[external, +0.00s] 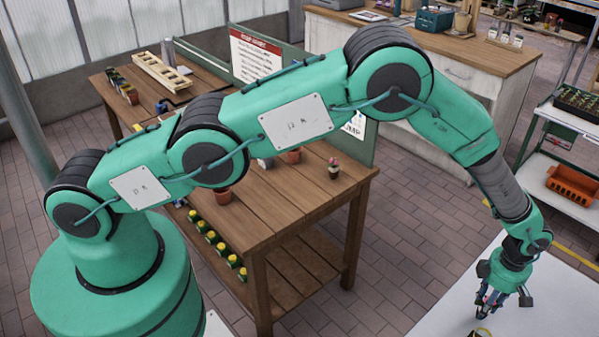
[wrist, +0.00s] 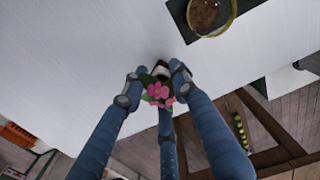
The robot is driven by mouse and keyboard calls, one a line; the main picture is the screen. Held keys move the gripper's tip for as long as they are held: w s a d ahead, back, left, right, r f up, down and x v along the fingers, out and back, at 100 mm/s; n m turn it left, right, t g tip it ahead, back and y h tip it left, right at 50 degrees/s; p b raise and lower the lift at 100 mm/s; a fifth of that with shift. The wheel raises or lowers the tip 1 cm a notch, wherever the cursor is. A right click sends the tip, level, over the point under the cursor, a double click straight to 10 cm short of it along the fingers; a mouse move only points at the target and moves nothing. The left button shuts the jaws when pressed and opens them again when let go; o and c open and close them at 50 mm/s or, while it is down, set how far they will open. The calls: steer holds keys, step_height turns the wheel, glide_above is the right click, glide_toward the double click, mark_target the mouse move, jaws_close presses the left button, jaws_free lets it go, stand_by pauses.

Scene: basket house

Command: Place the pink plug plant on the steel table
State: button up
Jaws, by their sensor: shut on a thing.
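My gripper (wrist: 154,82) is shut on the pink plug plant (wrist: 158,92), which has pink flowers, green leaves and a small root plug pinched between the blue fingers. The steel table (wrist: 75,45) lies below as a pale, smooth surface. In the external view, my gripper (external: 490,300) points down over the steel table (external: 450,305) at the lower right. The plant is hard to make out there. I cannot tell whether its plug touches the table.
A yellow-rimmed round pot of brown soil (wrist: 208,14) stands on a dark square on the steel table, close to my gripper. The wooden bench (external: 300,200) holds pots and a small pink-flowered plant (external: 334,168). An orange crate (external: 573,186) sits on the right shelf.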

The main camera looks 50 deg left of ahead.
steer(key=shift+f, duration=0.1)
steer(key=o, duration=0.9)
steer(key=shift+c, duration=0.2)
steer(key=shift+r, duration=6.15)
